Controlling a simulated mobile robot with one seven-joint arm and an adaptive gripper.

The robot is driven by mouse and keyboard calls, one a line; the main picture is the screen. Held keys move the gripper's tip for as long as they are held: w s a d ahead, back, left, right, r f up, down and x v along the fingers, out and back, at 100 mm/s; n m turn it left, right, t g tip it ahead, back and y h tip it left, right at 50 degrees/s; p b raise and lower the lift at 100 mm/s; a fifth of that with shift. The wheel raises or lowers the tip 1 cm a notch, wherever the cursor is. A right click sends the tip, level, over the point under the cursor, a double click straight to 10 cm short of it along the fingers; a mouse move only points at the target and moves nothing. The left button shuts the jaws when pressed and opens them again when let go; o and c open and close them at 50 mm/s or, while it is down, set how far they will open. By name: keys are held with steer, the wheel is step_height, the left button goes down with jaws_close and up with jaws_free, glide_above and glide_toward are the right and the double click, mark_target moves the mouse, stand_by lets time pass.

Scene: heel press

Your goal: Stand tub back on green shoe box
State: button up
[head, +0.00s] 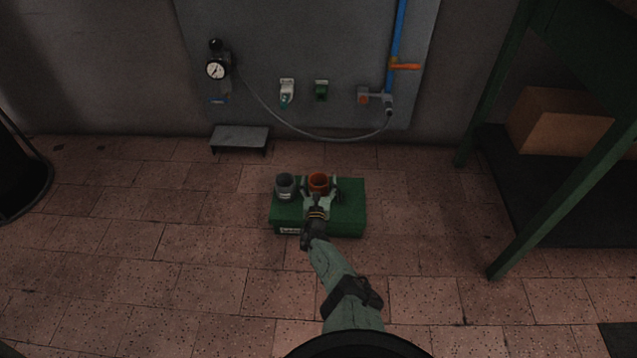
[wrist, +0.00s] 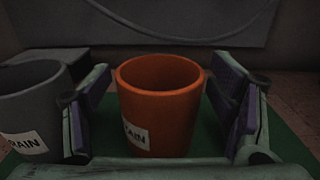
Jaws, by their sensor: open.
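An orange-brown tub (head: 318,182) stands upright on top of the green shoe box (head: 345,212), which rests on the tiled floor. A grey tub (head: 285,187) stands upright to its left on the same box. In the wrist view the orange tub (wrist: 160,105) is between the fingers of my gripper (wrist: 165,115), with a gap on each side. My gripper (head: 320,190) is open and low over the box. The grey tub (wrist: 30,110) is just outside the left finger. Each tub has a white label, partly cut off from view.
A small dark step (head: 240,136) is by the wall, behind and left of the box. A gauge (head: 215,70), a hose and a blue pipe (head: 397,40) are on the wall panel. A green bench with a cardboard box (head: 555,120) on its low shelf stands right. The floor around is clear.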

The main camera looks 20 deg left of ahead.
steer(key=shift+s+r+p, duration=0.2)
steer(key=shift+r+p, duration=0.15)
steer(key=shift+p, duration=0.25)
steer(key=p+v, duration=0.7)
steer(key=v, duration=0.3)
steer(key=shift+s+d+p, duration=0.1)
steer(key=shift+s+p, duration=0.05)
steer(key=shift+p, duration=0.25)
steer(key=shift+s+d+f, duration=0.1)
steer(key=shift+s+d, duration=0.05)
steer(key=shift+s, duration=0.5)
